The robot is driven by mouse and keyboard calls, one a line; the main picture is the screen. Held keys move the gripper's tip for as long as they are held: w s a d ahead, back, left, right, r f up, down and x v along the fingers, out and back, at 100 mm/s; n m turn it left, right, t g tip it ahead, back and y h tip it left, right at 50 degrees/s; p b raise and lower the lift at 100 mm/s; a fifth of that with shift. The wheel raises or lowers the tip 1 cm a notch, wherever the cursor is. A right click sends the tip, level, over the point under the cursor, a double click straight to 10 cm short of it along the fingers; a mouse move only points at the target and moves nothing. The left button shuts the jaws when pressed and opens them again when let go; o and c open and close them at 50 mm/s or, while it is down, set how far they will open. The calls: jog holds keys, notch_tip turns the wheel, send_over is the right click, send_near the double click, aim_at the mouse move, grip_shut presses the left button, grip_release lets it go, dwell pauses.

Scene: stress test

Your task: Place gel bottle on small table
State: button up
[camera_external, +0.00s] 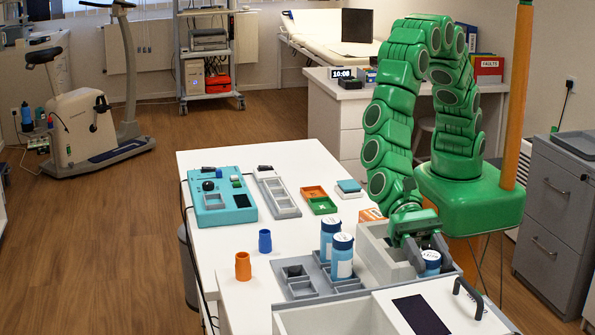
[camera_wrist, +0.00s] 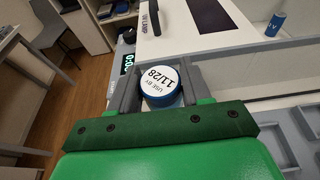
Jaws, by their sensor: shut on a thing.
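My gripper (camera_external: 424,252) is shut on a bottle (camera_external: 431,263) with a blue rim and a pale top, over the right side of the grey holder. The bottle's lower part is hidden. Two similar blue and white bottles, one at the back (camera_external: 330,238) and one nearer (camera_external: 342,262), stand at the grey rack. I cannot tell which surface is the small table; a pale table (camera_wrist: 12,42) shows at left in the wrist view.
The long white table (camera_external: 225,160) bears a teal control box (camera_external: 221,203), orange and green trays, and orange (camera_external: 243,266) and blue (camera_external: 265,241) cups. A grey block (camera_external: 379,250) and a white lidded box (camera_external: 440,305) crowd the gripper. Wooden floor is open at left.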

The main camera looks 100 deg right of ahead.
jog(key=shift+f, duration=0.8)
jog(key=shift+f, duration=0.1)
jog(key=o, duration=1.2)
jog(key=shift+d+r, duration=0.2)
jog(key=shift+d, duration=0.15)
jog(key=v, duration=1.1)
jog(key=shift+d+r, duration=0.1)
jog(key=shift+d, duration=0.05)
